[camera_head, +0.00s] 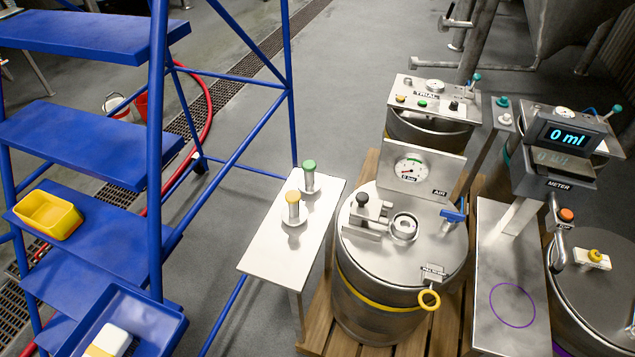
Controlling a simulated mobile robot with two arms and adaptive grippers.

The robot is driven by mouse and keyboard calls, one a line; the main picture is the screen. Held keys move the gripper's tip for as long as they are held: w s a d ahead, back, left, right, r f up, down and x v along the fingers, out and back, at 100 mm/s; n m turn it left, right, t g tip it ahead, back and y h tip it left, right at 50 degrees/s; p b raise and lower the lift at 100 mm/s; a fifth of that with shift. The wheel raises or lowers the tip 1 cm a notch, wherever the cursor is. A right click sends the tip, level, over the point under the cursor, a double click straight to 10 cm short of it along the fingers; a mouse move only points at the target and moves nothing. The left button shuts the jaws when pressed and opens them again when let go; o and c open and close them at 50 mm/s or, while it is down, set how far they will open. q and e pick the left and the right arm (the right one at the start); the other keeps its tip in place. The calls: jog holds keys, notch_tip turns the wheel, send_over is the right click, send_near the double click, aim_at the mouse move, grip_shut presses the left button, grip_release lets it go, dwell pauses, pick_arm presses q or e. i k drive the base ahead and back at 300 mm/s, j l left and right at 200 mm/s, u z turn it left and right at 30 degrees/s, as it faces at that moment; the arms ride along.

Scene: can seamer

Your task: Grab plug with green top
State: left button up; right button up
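The plug with a green top (309,179) stands upright on a small pale metal shelf (272,262) near the middle of the head view. It has a light grey, round body on a wider round base. A similar plug with a yellow-tan top (293,208) stands close by, nearer to me and slightly left. Nothing is holding or touching the green-topped plug. Neither of my grippers shows in this view, so whether they are open or shut is hidden.
A steel drum (372,300) with a pressure gauge (411,170) stands right of the shelf on wooden slats. A blue stepladder (75,135) with a yellow bin (48,215) stands left. Grey floor (255,115) lies behind the shelf.

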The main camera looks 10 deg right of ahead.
aim_at(310, 184)
jog(key=k+j+u, duration=0.15)
jog(key=u, duration=0.2)
jog(key=k+j+u, duration=0.2)
jog(key=u, duration=0.15)
jog(key=k+j, duration=0.05)
jog(key=k, duration=0.05)
